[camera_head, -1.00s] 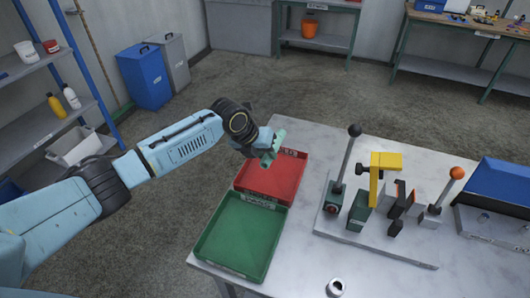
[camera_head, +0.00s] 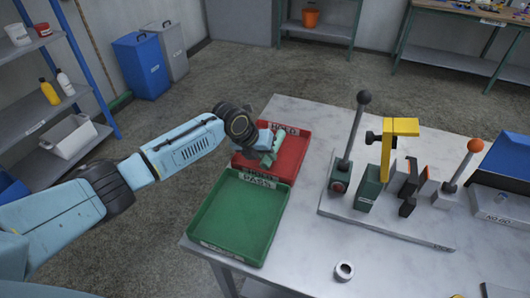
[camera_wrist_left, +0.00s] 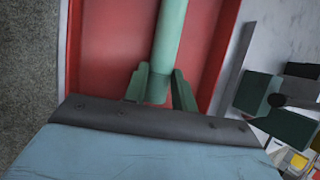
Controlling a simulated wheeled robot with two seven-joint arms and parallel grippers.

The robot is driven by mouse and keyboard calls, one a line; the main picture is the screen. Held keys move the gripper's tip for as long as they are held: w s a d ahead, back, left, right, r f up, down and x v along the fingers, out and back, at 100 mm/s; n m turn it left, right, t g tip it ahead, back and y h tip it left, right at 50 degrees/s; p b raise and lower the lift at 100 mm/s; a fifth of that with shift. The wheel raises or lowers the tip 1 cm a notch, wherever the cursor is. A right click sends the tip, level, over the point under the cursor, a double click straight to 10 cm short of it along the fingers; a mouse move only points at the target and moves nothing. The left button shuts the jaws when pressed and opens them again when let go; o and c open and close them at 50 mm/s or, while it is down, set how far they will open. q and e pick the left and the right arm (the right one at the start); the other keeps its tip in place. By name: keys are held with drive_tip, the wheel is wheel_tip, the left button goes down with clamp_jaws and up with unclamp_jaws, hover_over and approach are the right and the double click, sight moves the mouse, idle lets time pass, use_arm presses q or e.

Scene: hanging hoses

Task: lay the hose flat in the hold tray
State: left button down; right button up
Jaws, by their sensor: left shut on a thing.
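The red hold tray (camera_head: 292,158) sits on the table, labelled HOLD at its back wall. My left gripper (camera_head: 270,155) is over the red tray, low in or just above it. It is shut on the green hose (camera_wrist_left: 171,35), which shows between the fingers in the left wrist view, against the tray's red floor. In that view the gripper's fingers (camera_wrist_left: 160,85) grip the hose's near end, and the hose runs away from them toward the top. I cannot tell whether the hose touches the tray floor. My right gripper is not in view.
A green tray labelled PASS (camera_head: 240,215) adjoins the red tray in front. A clamp fixture with levers (camera_head: 385,190) stands to the right. A blue NO-GO bin (camera_head: 505,160) is at the far right. A small metal ring (camera_head: 344,271) lies at the front. The table between is clear.

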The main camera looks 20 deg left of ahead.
use_arm(q)
drive_tip(key=shift+f, duration=0.1)
drive_tip(key=c, duration=1.1)
unclamp_jaws()
drive_tip(key=shift+o, duration=0.2)
drive_tip(key=p+v, duration=0.1)
drive_tip(key=v, duration=1.2)
drive_tip(key=shift+r+p, duration=0.2)
drive_tip(key=shift+p, duration=0.2)
